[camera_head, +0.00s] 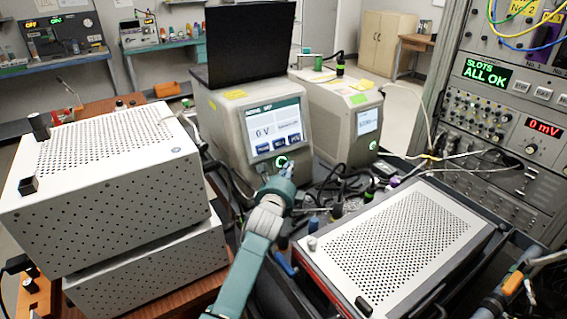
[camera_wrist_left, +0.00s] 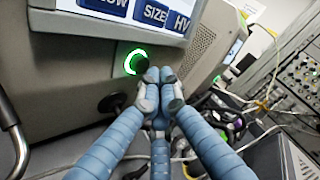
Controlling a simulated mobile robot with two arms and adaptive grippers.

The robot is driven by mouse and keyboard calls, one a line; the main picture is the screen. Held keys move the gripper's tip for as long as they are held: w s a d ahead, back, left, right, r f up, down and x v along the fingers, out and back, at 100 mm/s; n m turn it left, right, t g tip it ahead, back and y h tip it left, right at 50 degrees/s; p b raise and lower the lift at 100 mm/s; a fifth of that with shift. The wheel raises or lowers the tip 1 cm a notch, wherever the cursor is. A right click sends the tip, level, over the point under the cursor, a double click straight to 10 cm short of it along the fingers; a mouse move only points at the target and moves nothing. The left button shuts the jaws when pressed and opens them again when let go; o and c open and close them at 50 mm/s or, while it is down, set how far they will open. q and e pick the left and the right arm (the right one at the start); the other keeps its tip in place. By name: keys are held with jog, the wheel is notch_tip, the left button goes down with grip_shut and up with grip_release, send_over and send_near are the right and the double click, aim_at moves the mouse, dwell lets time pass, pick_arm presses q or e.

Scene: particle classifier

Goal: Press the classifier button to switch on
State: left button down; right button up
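The classifier (camera_head: 232,130) is a beige box with a touchscreen reading 0 V. Its round button (camera_head: 281,161) sits below the screen and has a lit green ring. My left gripper (camera_head: 288,172) is at the classifier's front, just below and right of the button. In the left wrist view its blue-grey fingers (camera_wrist_left: 158,86) are closed together, with nothing visible between them. I cannot tell whether they touch the button.
A black laptop (camera_head: 250,42) stands on the classifier. A second beige instrument (camera_head: 341,110) stands to its right. White perforated boxes flank my left arm, one at left (camera_head: 105,165) and one at right (camera_head: 395,240). Cables lie around the classifier's base. An equipment rack (camera_head: 490,110) stands at right.

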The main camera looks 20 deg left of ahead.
pick_arm(q)
jog(key=s+d+p, duration=0.1)
jog(key=d, duration=0.1)
jog(key=s+d+r+p, duration=0.1)
jog(key=s+d, duration=0.1)
jog(key=shift+r, duration=0.1)
dwell(0.3)
dwell(0.7)
